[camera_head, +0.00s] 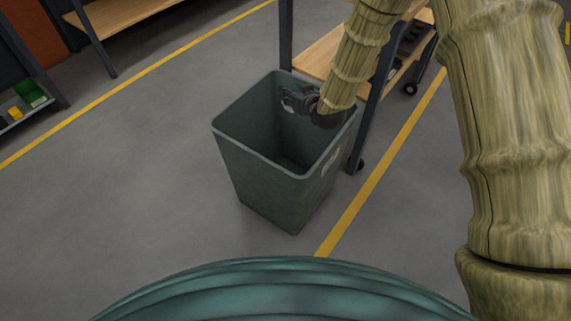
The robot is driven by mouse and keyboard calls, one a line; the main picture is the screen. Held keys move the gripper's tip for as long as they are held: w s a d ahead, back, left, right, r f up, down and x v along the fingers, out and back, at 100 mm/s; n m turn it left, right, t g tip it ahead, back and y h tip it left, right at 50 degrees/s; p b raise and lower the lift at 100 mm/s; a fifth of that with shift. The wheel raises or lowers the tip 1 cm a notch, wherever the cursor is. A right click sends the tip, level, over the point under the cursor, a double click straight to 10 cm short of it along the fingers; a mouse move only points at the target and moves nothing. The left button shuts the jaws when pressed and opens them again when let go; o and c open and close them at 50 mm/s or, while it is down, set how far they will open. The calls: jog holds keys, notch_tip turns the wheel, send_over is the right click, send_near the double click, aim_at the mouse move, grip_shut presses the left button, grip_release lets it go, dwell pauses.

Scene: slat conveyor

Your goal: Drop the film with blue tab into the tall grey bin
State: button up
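The tall grey bin (265,187) stands upright on the floor near the middle of the view, its open top towards me. It looks dark grey-green, with a small pale label on its right side. My gripper (290,101) is at the bin's mouth, over its far right part, reached by my arm from the upper right. The gripper is small and dark here, and I cannot tell whether its fingers are open or shut. No film with a blue tab shows. The visible part of the bin's inside looks empty and dark; part of it is hidden by the near walls.
A wooden-topped wheeled bench (314,53) with dark legs stands right behind the bin, a leg close to its right side. Yellow floor lines (372,186) run on both sides. A shelf with a green box (32,94) is at far left. Floor left of the bin is clear.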

jog(key=o, duration=1.1)
jog(key=shift+c, duration=0.2)
jog(key=v, duration=1.2)
